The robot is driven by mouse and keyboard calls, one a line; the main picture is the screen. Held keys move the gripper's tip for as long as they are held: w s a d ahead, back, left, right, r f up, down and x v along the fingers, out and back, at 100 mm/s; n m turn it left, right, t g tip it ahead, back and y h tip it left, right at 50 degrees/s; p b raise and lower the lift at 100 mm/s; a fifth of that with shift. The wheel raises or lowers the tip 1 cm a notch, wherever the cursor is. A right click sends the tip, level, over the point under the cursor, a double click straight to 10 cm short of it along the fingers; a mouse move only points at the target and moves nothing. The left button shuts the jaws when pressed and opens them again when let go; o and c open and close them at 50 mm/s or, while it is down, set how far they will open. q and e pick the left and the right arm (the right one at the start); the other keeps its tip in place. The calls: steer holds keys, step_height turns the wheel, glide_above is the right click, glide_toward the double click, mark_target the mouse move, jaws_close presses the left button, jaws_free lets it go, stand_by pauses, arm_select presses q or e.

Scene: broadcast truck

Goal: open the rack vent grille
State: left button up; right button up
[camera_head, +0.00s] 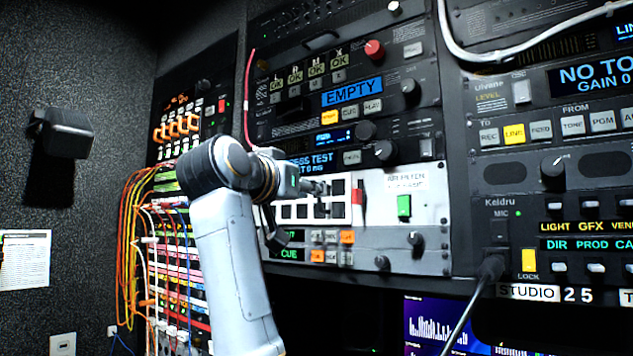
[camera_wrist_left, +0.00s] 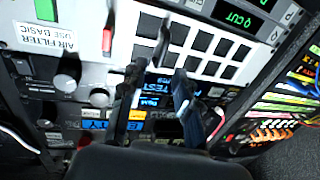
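The vent grille (camera_head: 345,212) is a white panel with dark square openings, set in the middle of the rack. It fills the upper middle of the left wrist view (camera_wrist_left: 188,58). A small dark upright piece (camera_wrist_left: 163,40) stands out from its face. My left gripper (camera_head: 303,205) is in front of the grille and hides its left part. In the left wrist view its two dark fingers (camera_wrist_left: 158,72) are apart with nothing clearly between them. I cannot tell whether they touch the grille. The grille looks shut. My right gripper is not in view.
A red latch-like piece (camera_head: 357,191) is at the grille's right edge, beside a green switch (camera_head: 404,206) and an air filter label (camera_head: 406,180). Knobs (camera_head: 384,151) stick out above. Bundled coloured cables (camera_head: 135,240) hang at the left. A black cable (camera_head: 468,305) hangs at the lower right.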

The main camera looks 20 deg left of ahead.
arm_select(q)
steer(key=w, duration=0.1)
steer(key=w+p, duration=0.1)
steer(key=w, duration=0.2)
steer(key=shift+w+d, duration=0.3)
steer(key=shift+d, duration=0.05)
jaws_close()
